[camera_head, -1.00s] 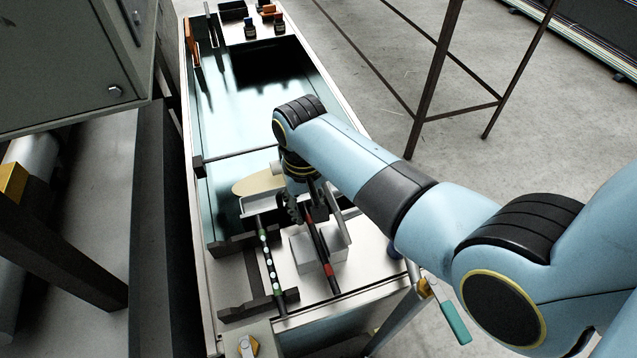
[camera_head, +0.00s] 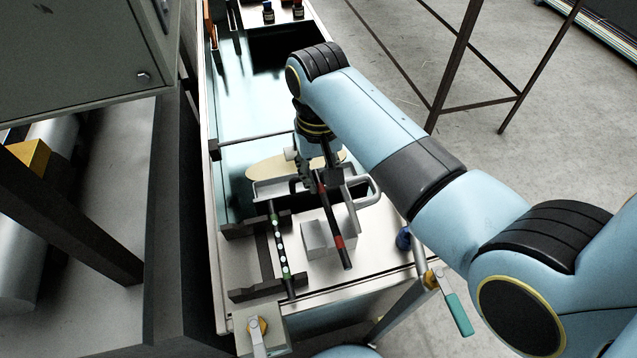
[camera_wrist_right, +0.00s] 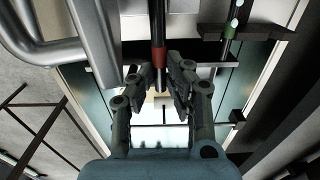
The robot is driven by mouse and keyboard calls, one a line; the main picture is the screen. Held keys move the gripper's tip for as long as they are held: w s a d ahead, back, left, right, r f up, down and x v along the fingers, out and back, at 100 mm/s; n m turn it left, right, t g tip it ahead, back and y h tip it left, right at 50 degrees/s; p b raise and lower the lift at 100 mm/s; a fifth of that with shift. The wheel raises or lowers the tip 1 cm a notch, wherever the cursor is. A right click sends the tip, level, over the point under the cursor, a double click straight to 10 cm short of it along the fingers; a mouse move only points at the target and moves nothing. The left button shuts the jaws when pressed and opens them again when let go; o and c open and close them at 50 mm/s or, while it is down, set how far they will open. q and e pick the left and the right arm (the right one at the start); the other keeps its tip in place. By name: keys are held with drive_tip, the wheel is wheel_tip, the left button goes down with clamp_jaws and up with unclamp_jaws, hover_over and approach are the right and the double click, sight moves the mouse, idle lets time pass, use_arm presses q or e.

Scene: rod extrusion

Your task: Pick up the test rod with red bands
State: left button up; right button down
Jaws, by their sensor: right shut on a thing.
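The test rod with red bands is dark with red bands, one near its front end (camera_head: 338,241). It slants over a pale block (camera_head: 325,238), and I cannot tell whether it touches it. My right gripper (camera_head: 318,182) is shut on the rod near its far end. In the right wrist view the gripper (camera_wrist_right: 160,84) has its fingers on either side of the rod (camera_wrist_right: 158,30), by a red band. A second dark rod with pale green and white dots (camera_head: 278,243) lies left of it across dark supports (camera_head: 252,292). My left gripper is out of view.
A long trough (camera_head: 232,100) runs behind. A grey cabinet (camera_head: 75,50) stands at left, and a dark metal frame (camera_head: 455,70) at right.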

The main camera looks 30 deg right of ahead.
wheel_tip(320, 180, up, 12)
drive_tip(key=shift+f+p, duration=0.2)
drive_tip(key=shift+p, duration=0.2)
drive_tip(key=shift+y, duration=0.3)
